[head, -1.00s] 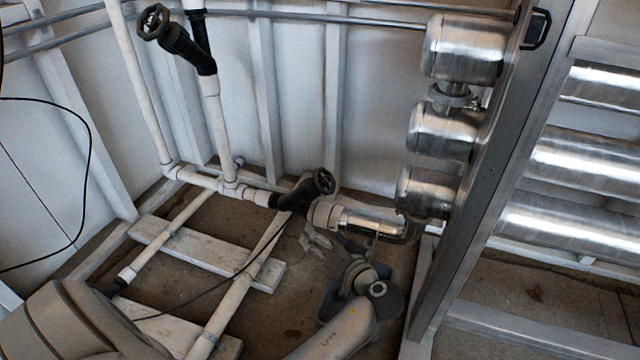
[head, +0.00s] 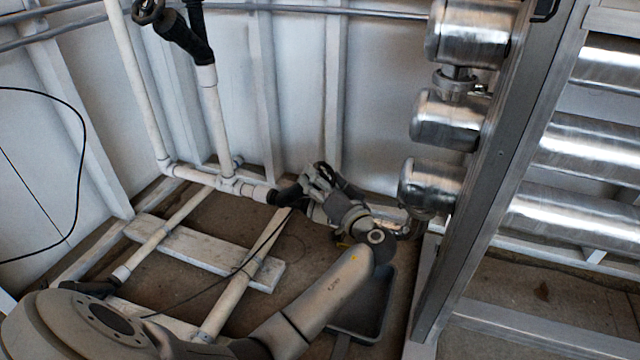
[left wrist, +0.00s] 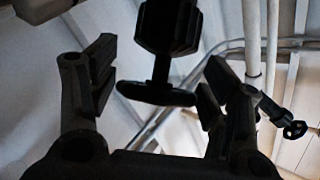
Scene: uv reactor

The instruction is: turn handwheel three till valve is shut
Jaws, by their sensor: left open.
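My left gripper (head: 318,176) is at the lower black valve (head: 287,194) on the white pipe and covers much of it in the head view. In the left wrist view the gripper (left wrist: 158,88) is open, its dark fingers wide apart. A dark handwheel (left wrist: 150,94), seen nearly edge-on, shows between the fingers, with the valve's stem and body (left wrist: 168,28) above it. I cannot tell how deep it sits between them; no grip on it shows. No number is legible on it. My right gripper is not in view.
A second black valve (head: 180,32) with a handwheel (head: 146,10) stands higher at upper left. Steel cylinders (head: 445,120) and a metal frame post (head: 490,180) stand to the right. A dark tray (head: 362,325) lies on the floor below my arm.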

